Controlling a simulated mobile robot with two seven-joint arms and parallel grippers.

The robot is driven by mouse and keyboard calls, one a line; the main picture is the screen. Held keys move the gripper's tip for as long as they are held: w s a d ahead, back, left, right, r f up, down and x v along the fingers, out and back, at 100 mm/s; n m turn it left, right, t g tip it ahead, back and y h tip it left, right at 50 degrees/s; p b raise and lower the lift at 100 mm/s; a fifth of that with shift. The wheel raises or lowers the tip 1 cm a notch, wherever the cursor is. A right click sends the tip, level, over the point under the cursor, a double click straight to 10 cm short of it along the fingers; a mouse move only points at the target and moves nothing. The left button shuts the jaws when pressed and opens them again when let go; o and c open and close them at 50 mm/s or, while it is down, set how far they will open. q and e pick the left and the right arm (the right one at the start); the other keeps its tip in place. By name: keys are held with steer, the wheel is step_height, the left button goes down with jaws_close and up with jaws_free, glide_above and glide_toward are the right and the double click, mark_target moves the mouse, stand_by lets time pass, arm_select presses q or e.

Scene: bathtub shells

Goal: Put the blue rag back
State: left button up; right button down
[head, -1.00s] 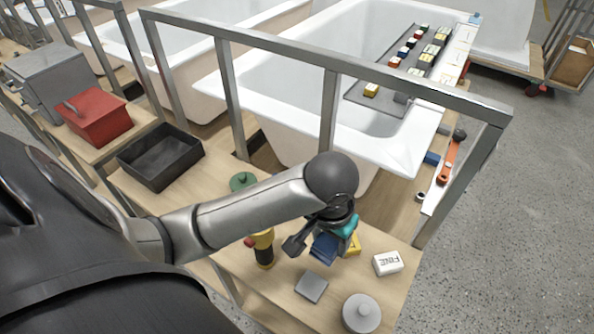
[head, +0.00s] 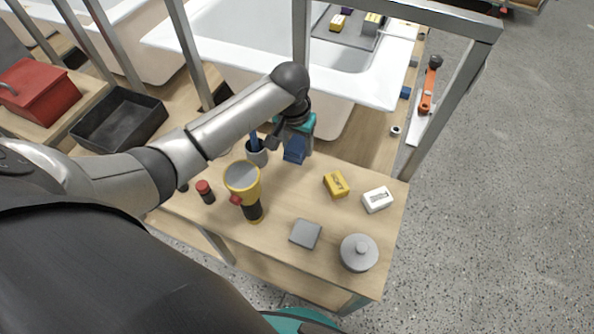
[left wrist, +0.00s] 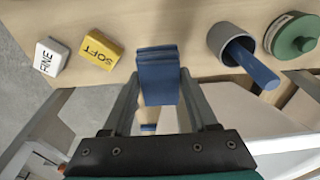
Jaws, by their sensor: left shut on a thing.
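The blue rag (head: 294,151) is a small folded block between the fingers of my left gripper (head: 296,143), over the back part of the wooden bench. In the left wrist view the rag (left wrist: 158,72) sits between the two fingers (left wrist: 158,90), which are shut on it. Wood shows behind it; I cannot tell whether it touches the bench. A grey cup (head: 257,154) with a blue stick-like thing in it stands just left of the rag. My right gripper is not in view.
On the bench (head: 285,200) are a yellow block (head: 336,184), a white block (head: 377,199), a grey square (head: 306,234), a grey lidded tin (head: 359,253), a yellow-black torch (head: 245,185) and a red-capped bottle (head: 205,192). Metal posts and a bathtub (head: 395,88) rise behind.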

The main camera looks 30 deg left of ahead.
arm_select(q)
steer(key=b, duration=0.2)
glide_above(298, 173)
steer(key=f, duration=0.5)
steer(key=shift+s+f, duration=0.35)
step_height(298, 173, down, 4)
steer(key=shift+f+b, duration=0.15)
steer(key=shift+b, duration=0.5)
steer(key=shift+f, duration=0.1)
steer(key=o, duration=1)
steer(key=shift+c, duration=0.2)
steer(key=o, duration=0.3)
steer(key=shift+o, duration=0.2)
